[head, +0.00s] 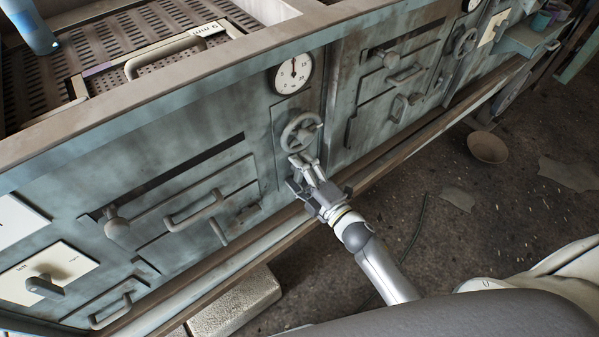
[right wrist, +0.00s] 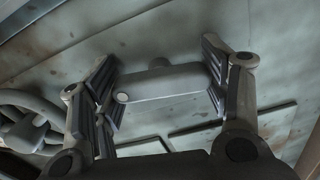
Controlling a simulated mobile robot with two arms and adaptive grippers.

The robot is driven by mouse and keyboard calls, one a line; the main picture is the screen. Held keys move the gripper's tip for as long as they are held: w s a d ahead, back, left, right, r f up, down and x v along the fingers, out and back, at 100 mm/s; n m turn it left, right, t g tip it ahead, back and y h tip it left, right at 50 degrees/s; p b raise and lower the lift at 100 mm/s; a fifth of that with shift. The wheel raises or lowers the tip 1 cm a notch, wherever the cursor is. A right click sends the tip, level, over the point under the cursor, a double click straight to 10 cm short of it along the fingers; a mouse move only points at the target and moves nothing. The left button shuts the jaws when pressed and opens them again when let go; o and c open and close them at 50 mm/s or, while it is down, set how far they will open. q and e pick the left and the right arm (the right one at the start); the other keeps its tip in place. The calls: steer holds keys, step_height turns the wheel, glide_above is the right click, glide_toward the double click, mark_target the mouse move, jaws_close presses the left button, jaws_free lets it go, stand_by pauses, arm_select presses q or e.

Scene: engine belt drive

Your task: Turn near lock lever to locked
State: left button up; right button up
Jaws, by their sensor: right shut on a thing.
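The near lock lever (right wrist: 165,82) is a grey bar with rounded ends on the pale, stained machine front. It lies lengthwise between the two fingers of my right gripper (right wrist: 165,88) in the right wrist view, with the fingers closed against its ends. In the head view my right gripper (head: 305,172) is at the machine front, just below a round handwheel (head: 301,131), and largely hides the lever. The handwheel also shows at the left edge of the right wrist view (right wrist: 28,130). My left gripper is not seen.
A round dial gauge (head: 293,73) sits above the handwheel. A drawer handle (head: 194,207) and a knob (head: 116,224) are to the left, and a second lever (head: 45,287) is on a cream plate. A bowl (head: 488,147) lies on the floor at right.

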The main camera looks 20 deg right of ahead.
steer(key=shift+f+n, duration=0.1)
steer(key=shift+n, duration=0.8)
steer(key=o, duration=1.1)
steer(key=v, duration=1.2)
